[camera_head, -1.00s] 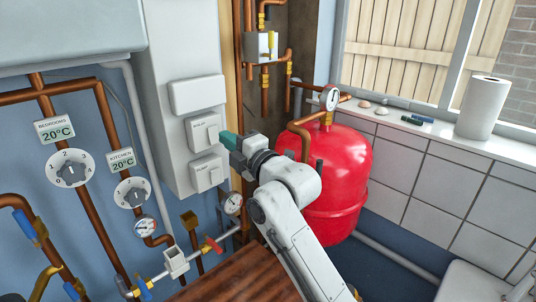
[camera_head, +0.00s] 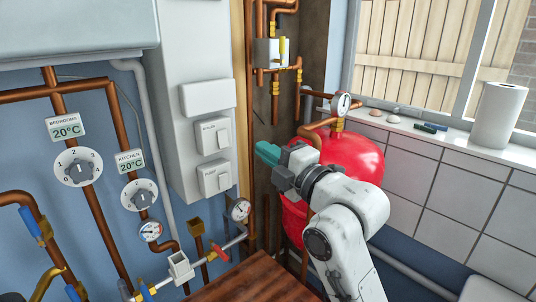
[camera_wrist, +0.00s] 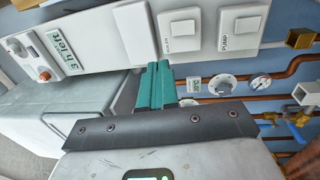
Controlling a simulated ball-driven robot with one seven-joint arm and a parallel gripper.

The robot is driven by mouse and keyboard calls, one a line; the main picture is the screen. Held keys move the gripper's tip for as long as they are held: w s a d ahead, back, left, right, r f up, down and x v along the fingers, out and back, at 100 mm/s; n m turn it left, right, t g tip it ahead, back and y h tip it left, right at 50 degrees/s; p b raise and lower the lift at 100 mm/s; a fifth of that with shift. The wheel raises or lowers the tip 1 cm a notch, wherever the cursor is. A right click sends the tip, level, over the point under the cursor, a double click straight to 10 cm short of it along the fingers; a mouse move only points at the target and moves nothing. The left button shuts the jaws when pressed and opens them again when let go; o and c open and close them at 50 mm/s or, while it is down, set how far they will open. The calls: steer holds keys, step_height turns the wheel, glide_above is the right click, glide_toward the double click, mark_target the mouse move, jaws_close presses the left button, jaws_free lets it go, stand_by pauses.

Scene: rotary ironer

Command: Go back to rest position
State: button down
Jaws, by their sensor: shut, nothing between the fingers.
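My gripper (camera_head: 268,152) has teal fingers pressed together with nothing between them. In the head view it is in front of the copper pipes, to the right of the white switch panel and apart from it. My white arm reaches up from the lower right and partly hides the red tank (camera_head: 350,155). The boiler switch (camera_head: 212,137) and the pump switch (camera_head: 213,178) sit one above the other on the panel. In the wrist view the teal fingers (camera_wrist: 155,84) point at the panel, below the boiler switch (camera_wrist: 184,29) and the pump switch (camera_wrist: 242,25).
Two dials, bedrooms (camera_head: 74,167) and kitchen (camera_head: 139,195), are on the blue wall at left. A brown wooden surface (camera_head: 245,278) lies below. A paper roll (camera_head: 498,115) stands on the window sill. Copper pipes run close behind my gripper.

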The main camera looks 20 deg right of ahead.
stand_by(0.4)
steer(key=s+f+m+g+h, duration=0.2)
steer(key=s+f+m+g, duration=0.35)
steer(key=f, duration=0.95)
steer(key=s+f+m+g+h, duration=0.25)
steer(key=s+f+m, duration=0.55)
steer(key=f, duration=0.7)
steer(key=s+d+f+m+g, duration=0.1)
steer(key=s+f+g, duration=0.1)
steer(key=s, duration=0.3)
steer(key=s+d+f+m+g, duration=0.1)
steer(key=s+f+m, duration=0.1)
steer(key=s+f, duration=0.2)
steer(key=s+d+f+m+g, duration=0.1)
steer(key=s+f+g, duration=0.1)
steer(key=s, duration=0.3)
steer(key=shift+s+f+m+g+h, duration=0.25)
steer(key=shift+s+f+g, duration=0.1)
steer(key=shift+f, duration=0.35)
steer(key=s+d+f+m+g, duration=0.1)
steer(key=s+m+g, duration=0.1)
steer(key=s, duration=0.4)
steer(key=s+d+f+m+g+h, duration=0.1)
steer(key=s+d+f+m, duration=0.1)
steer(key=s, duration=0.4)
steer(key=shift+d+f+g, duration=0.2)
steer(key=shift+f+g, duration=0.1)
steer(key=shift+g, duration=0.05)
